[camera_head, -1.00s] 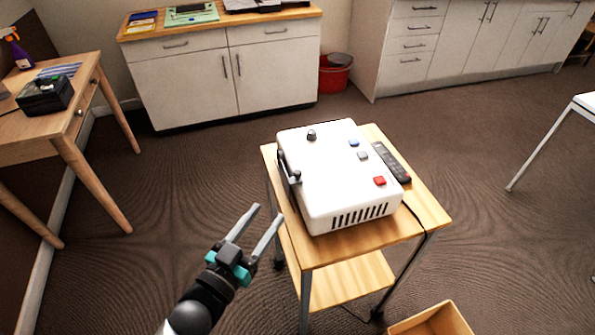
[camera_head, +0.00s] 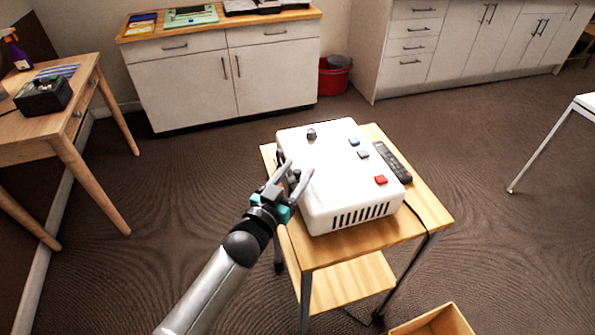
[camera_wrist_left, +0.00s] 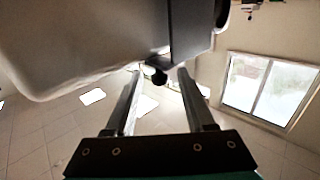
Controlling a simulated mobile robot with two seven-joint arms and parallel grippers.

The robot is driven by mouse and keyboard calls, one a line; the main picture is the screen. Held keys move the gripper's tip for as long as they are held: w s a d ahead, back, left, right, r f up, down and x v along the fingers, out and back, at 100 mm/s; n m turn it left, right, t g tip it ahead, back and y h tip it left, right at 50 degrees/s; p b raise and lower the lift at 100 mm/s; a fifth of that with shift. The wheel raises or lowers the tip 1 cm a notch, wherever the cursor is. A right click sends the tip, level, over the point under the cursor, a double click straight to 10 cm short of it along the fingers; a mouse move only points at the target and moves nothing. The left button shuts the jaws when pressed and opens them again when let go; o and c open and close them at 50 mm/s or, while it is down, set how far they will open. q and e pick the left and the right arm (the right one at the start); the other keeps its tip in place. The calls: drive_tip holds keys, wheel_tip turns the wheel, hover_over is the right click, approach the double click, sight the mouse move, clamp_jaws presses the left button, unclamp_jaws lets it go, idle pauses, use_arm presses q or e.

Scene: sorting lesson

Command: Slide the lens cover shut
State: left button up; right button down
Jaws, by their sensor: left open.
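The white projector (camera_head: 335,170) sits on a small wooden cart. The dark lens cover is on its left side; my left gripper mostly hides it in the head view. In the left wrist view a dark flat piece (camera_wrist_left: 188,32), which looks like the cover, stands beside the pale projector body (camera_wrist_left: 85,40). A small black knob (camera_wrist_left: 158,77) shows between my fingertips. My left gripper (camera_head: 299,167) is open at the projector's left side, its fingers on either side of the knob. I cannot tell whether they touch it. My right gripper is not in view.
A black remote (camera_head: 392,162) lies right of the projector on the cart top (camera_head: 425,215). A cable hangs off the cart's right side. An open box (camera_head: 440,322) is on the floor at the front. A wooden desk (camera_head: 85,130) stands at the left, with clear floor between.

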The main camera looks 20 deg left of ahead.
use_arm(q)
drive_tip(key=shift+w, duration=0.35)
clamp_jaws()
idle(0.3)
idle(1.0)
